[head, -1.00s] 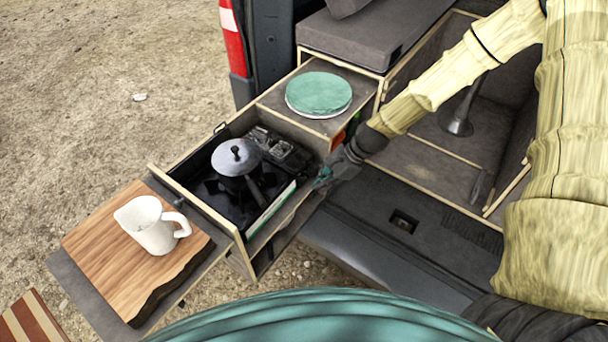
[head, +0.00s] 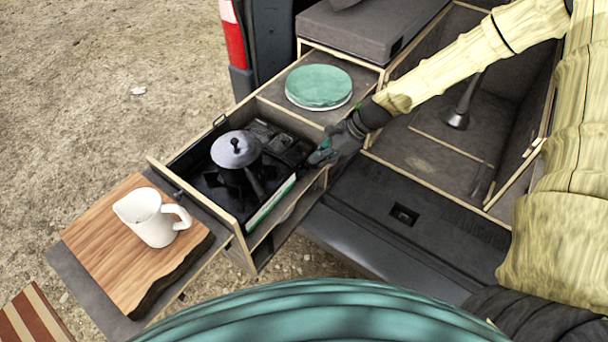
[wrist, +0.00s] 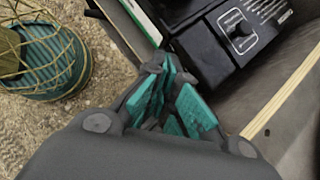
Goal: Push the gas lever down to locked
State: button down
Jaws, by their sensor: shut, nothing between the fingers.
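The black camping stove (head: 262,178) sits in the pulled-out drawer, with a grey moka pot (head: 236,150) standing on it. In the wrist view the stove's control panel (wrist: 245,28) shows a dark knob and white print. I cannot make out the gas lever clearly in either view. My gripper (head: 318,158) is shut and empty, at the right end of the stove by the drawer's near side. In the wrist view its teal fingertips (wrist: 165,75) are together just left of and below the control panel; whether they touch it I cannot tell.
A green round lid or plate stack (head: 319,86) lies on the counter behind the stove. A white pitcher (head: 152,217) stands on a wooden board (head: 110,240) at the left. The drawer's wooden rim (head: 205,200) surrounds the stove.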

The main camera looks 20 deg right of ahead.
aim_at(306, 171)
jog(key=shift+b+x, duration=1.55)
jog(key=shift+x, duration=0.85)
jog(key=shift+f, duration=0.15)
jog(key=shift+a+f+b, duration=0.1)
jog(key=shift+f+b, duration=0.35)
jog(key=shift+f, duration=0.35)
jog(key=d, duration=0.1)
jog(key=d+p, duration=0.1)
jog(key=d+r, duration=0.1)
jog(key=shift+s+p, duration=0.35)
jog(key=shift+p, duration=0.05)
